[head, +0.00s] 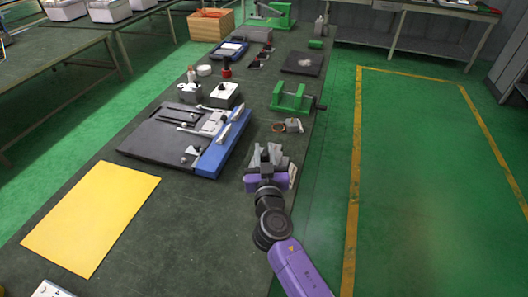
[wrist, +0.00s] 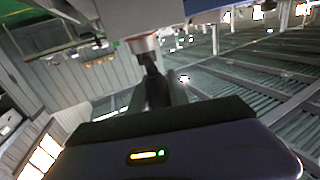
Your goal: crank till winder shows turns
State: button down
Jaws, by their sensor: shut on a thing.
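A green winder frame (head: 292,98) with two uprights stands near the right edge of the workbench. Its dark crank (head: 320,105) sticks out to the right, over the bench edge. My gripper (head: 268,152) is nearer the camera than the winder and apart from its crank in the head view. In the wrist view my gripper (wrist: 155,75) is shut on a small dark part. A grey metal cylinder (wrist: 146,46) with an orange-brown band sits just beyond the fingertips. I cannot tell what the held part belongs to. No turns reading is legible.
Left of my gripper lies a black board (head: 165,135) with a blue edge strip. A small grey piece (head: 293,125) and a copper-coloured ring (head: 278,127) lie between gripper and winder. A yellow sheet (head: 90,215) lies front left. The floor (head: 420,180) to the right is clear.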

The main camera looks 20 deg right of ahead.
jog(key=shift+w+a+f+m+g+h+b, duration=0.1)
jog(key=shift+m+g+h+b, duration=0.35)
jog(key=shift+b, duration=1.05)
jog(key=shift+w+a+f+m+h+b, duration=0.15)
jog(key=shift+m+h+b, duration=0.6)
jog(key=shift+b, duration=0.75)
jog(key=shift+w+a+r+m+g+h+b, duration=0.1)
jog(key=shift+m+g+h+b, duration=0.2)
jog(key=shift+h+b, duration=0.85)
jog(key=m+g+h+b, duration=0.1)
jog(key=b, duration=0.3)
jog(key=shift+w, duration=0.15)
jog(key=shift+m+h+b, duration=0.3)
jog(key=shift+h+b, duration=0.15)
jog(key=shift+b, duration=0.05)
jog(key=shift+r, duration=0.2)
jog(key=c, duration=1.2)
grip_release()
jog(key=shift+c, duration=0.2)
jog(key=shift+a, duration=0.1)
jog(key=v, duration=0.7)
jog(key=shift+s+a+b, duration=0.2)
jog(key=shift+s+b, duration=0.15)
jog(key=shift+b, duration=0.05)
jog(key=shift+r, duration=0.1)
